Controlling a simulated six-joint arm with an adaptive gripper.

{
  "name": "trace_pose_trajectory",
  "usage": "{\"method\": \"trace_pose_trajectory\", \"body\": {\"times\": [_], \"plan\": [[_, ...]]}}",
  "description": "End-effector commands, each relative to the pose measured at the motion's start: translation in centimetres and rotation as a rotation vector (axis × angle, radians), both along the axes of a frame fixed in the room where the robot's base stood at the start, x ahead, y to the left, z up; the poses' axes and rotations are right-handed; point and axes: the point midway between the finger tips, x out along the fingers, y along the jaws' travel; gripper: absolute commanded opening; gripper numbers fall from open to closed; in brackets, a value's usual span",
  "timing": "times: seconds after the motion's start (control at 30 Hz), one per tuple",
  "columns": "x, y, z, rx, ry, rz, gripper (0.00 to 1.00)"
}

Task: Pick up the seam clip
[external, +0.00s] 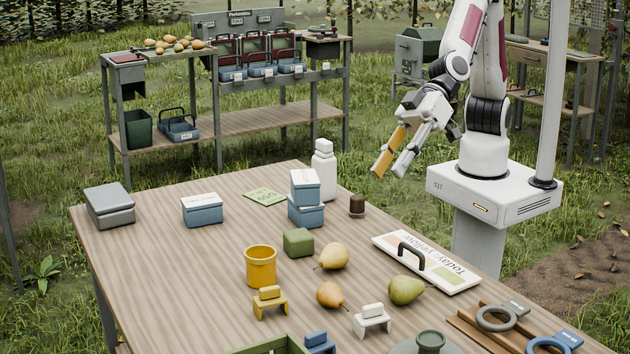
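I cannot tell for sure which thing is the seam clip. Three small bridge-shaped pieces with block tops stand near the front of the wooden table: a yellow one (269,301), a white one (372,321), and a blue one (318,343) cut off by the bottom edge. My gripper (391,171) is above the table's far right side, pointing down and left. One finger is orange-yellow, the other pale. The fingers are apart with nothing between them. The gripper is well away from the three pieces.
On the table (160,262) are a yellow cup (260,267), a green block (298,242), several pears (406,290), stacked blue boxes (305,200), a white bottle (324,172) and a handled sign board (428,264). Ring-handled tools (496,318) lie front right. The table's left is mostly clear.

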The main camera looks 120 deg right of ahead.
Motion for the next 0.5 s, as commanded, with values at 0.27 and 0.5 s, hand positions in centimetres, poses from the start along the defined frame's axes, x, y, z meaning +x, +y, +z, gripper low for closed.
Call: {"method": "trace_pose_trajectory", "body": {"times": [0.27, 0.5], "plan": [[2.5, 3.4, -4.0, -0.018, -0.038, -0.063, 0.3], [3.8, 5.6, -7.8, -0.053, -0.073, -0.126, 0.3]]}}
